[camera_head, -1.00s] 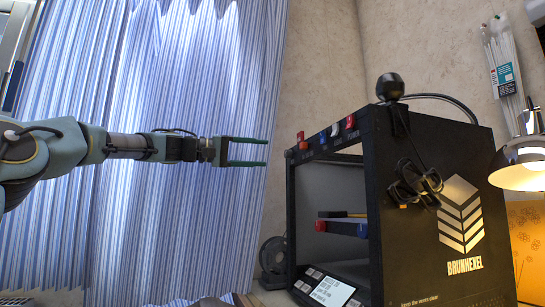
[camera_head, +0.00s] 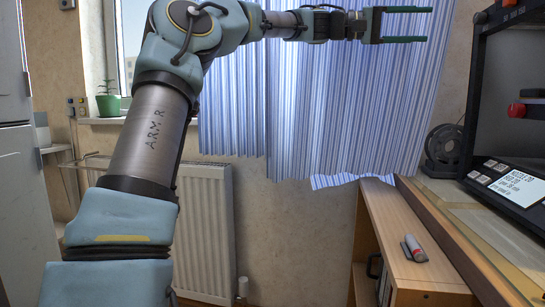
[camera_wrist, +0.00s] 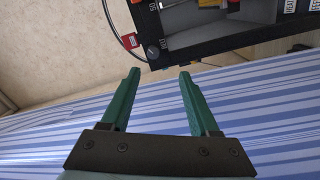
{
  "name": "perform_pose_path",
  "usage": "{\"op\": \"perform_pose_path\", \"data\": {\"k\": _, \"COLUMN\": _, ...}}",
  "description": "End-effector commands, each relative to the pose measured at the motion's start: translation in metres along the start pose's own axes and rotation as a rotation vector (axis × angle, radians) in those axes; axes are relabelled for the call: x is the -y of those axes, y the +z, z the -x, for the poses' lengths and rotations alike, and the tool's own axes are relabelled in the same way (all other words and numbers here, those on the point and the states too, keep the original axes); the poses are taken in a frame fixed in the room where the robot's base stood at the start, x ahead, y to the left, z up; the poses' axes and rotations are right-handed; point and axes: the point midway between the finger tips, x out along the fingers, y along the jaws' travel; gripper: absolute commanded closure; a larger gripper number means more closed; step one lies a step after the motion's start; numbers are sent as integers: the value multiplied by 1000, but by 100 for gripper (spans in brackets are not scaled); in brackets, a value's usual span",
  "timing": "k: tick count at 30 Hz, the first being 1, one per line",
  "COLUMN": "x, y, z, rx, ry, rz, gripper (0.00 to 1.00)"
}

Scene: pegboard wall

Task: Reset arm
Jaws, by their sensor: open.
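My gripper (camera_head: 404,25) is at the top of the head view, pointing right, in front of the blue striped curtain (camera_head: 300,130). Its two green fingers are apart with nothing between them. In the wrist view my gripper (camera_wrist: 158,88) also shows open and empty, with the curtain (camera_wrist: 260,105) behind it. My arm is raised, bent at the elbow and reaches level to the right.
A black machine (camera_head: 482,95) with a lit screen (camera_head: 515,183) stands at the right; its frame (camera_wrist: 205,42) tops the wrist view. A spool (camera_head: 442,150) stands beside it. A grey-red marker (camera_head: 414,248) lies on a wooden cabinet (camera_head: 400,205). A radiator (camera_head: 205,225) and potted plant (camera_head: 108,98) are left.

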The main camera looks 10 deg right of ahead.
Motion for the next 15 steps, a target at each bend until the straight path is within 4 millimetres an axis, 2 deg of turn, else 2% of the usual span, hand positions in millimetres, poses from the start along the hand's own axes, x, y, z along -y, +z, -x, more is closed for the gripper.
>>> {"op": "perform_pose_path", "data": {"k": 2, "x": 23, "y": 8, "z": -5, "rx": 5, "ry": -66, "rz": 10, "gripper": 38}}
{"op": "perform_pose_path", "data": {"k": 5, "x": 76, "y": 22, "z": -8, "rx": 8, "ry": -211, "rz": 31, "gripper": 38}}
{"op": "perform_pose_path", "data": {"k": 6, "x": 103, "y": 30, "z": -5, "rx": 7, "ry": -285, "rz": 43, "gripper": 38}}
{"op": "perform_pose_path", "data": {"k": 8, "x": 144, "y": 43, "z": 4, "rx": 6, "ry": -401, "rz": 58, "gripper": 38}}
{"op": "perform_pose_path", "data": {"k": 9, "x": 171, "y": 52, "z": 13, "rx": 5, "ry": -477, "rz": 68, "gripper": 38}}
{"op": "perform_pose_path", "data": {"k": 11, "x": 209, "y": 66, "z": 31, "rx": 0, "ry": -586, "rz": 84, "gripper": 38}}
{"op": "perform_pose_path", "data": {"k": 12, "x": 233, "y": 76, "z": 46, "rx": -3, "ry": -658, "rz": 95, "gripper": 38}}
{"op": "perform_pose_path", "data": {"k": 15, "x": 285, "y": 103, "z": 90, "rx": -10, "ry": -830, "rz": 120, "gripper": 38}}
